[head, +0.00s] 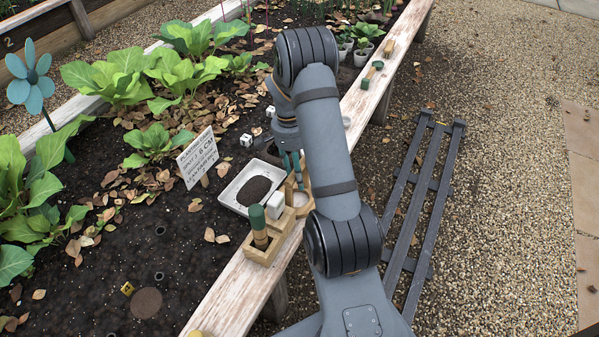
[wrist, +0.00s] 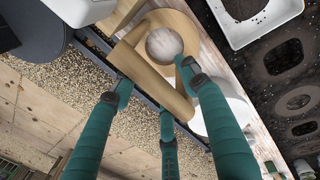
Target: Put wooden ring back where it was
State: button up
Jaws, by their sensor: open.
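A pale wooden piece with a round opening, which looks like the wooden ring (wrist: 172,18), lies by the bed's edge in the wrist view. A pale round patch shows through its middle. A tan wooden block or holder (wrist: 155,79) adjoins it; I cannot tell whether the ring rests on it. In the head view, the wooden holder (head: 302,209) is partly hidden by my arm, and the ring is not clear there. My gripper (head: 294,177) has teal fingers. They are spread and empty, over the wooden pieces in the wrist view (wrist: 157,88).
A white tray (head: 227,198) of soil stands left of my gripper. A green-topped wooden tool (head: 258,228) stands in a wooden holder (head: 262,256), beside a white cube (head: 275,204). A sign (head: 198,158) stands in the bed. The plank's near end (head: 222,303) is mostly clear.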

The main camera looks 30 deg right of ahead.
jog(key=shift+r, duration=0.1)
notch_tip(320, 180, up, 12)
jog(key=w+p, duration=0.1)
jog(key=p, duration=0.3)
jog(key=shift+w+a, duration=0.25)
jog(key=shift+a, duration=0.2)
